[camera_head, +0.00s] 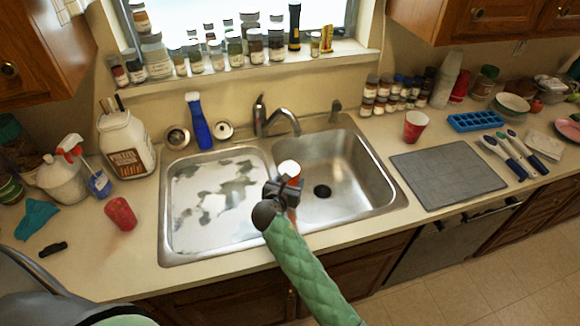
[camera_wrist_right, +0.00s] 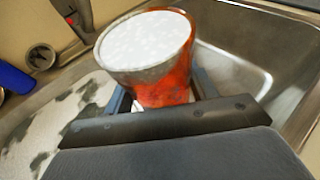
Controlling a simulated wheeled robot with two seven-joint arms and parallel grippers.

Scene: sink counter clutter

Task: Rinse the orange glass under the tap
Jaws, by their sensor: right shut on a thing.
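The orange glass (camera_head: 290,169) is held over the double sink, near the divider. In the right wrist view the orange glass (camera_wrist_right: 172,88) stands nearly upright, slightly tilted, with a pale, speckled white surface filling its mouth. My right gripper (camera_head: 287,187) is shut on it, with the fingers around its lower part. The tap (camera_head: 273,120) stands behind the sink; its spout end is behind the glass in the head view. I see no water stream. The right basin (camera_head: 345,165) is empty, with a dark drain. My left gripper is not in view.
The left basin (camera_head: 185,225) has a white surface with grey patches. A red cup (camera_head: 416,126) and a grey mat (camera_head: 448,172) are to the right. Several jars line the sill behind the tap.

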